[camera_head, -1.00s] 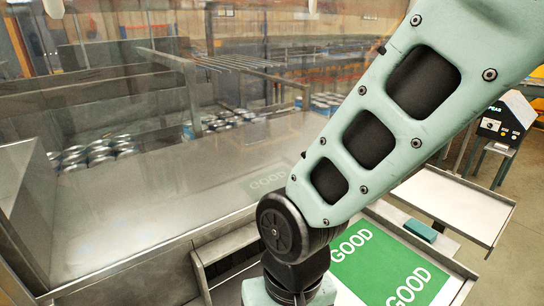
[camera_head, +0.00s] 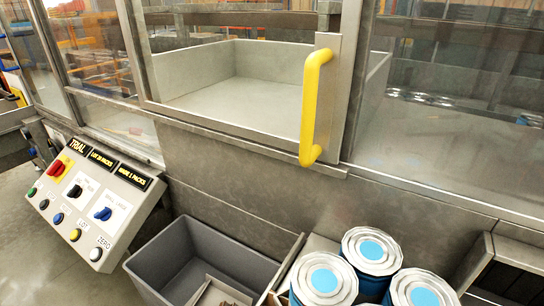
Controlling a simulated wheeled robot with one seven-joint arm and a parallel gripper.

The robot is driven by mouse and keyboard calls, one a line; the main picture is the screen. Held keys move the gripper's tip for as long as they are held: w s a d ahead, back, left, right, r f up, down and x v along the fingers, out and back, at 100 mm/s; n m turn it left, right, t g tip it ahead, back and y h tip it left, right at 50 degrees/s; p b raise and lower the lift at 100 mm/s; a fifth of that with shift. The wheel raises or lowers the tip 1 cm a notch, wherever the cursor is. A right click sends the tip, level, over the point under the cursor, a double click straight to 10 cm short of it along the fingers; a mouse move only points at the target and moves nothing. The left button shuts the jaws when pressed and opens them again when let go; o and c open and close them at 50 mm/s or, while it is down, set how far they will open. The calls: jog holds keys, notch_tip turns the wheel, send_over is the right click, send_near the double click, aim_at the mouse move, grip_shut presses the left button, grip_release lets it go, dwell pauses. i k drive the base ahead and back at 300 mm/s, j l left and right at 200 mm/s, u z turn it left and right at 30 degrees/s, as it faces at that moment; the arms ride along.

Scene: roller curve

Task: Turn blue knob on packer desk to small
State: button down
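A sloped pale control panel (camera_head: 92,205) stands at the left. A blue knob (camera_head: 103,213) sits at its right side, under small lettering that seems to read small and large. The knob's setting is too small to tell. A dark knob (camera_head: 75,191) and a red knob on a yellow plate (camera_head: 57,168) are to its left. Black label plates above read "TRIAL", "LOT 20 PACKS" and "MAKE L PACKS" (camera_head: 133,176). My gripper and arm are out of view.
Several push buttons, among them a blue one (camera_head: 58,218) and a white one (camera_head: 95,254), line the panel's lower edge. A grey bin (camera_head: 160,262) and blue-topped cans (camera_head: 370,250) stand right of it. A yellow handle (camera_head: 315,105) sticks out from the glazed machine.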

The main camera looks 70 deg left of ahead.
aim_at(104, 213)
jog(key=u, duration=0.45)
jog(key=l+u, duration=0.1)
jog(key=u, duration=0.8)
jog(key=k+u, duration=0.1)
jog(key=u, duration=1.25)
jog(key=k+u, duration=0.1)
jog(key=u, duration=0.35)
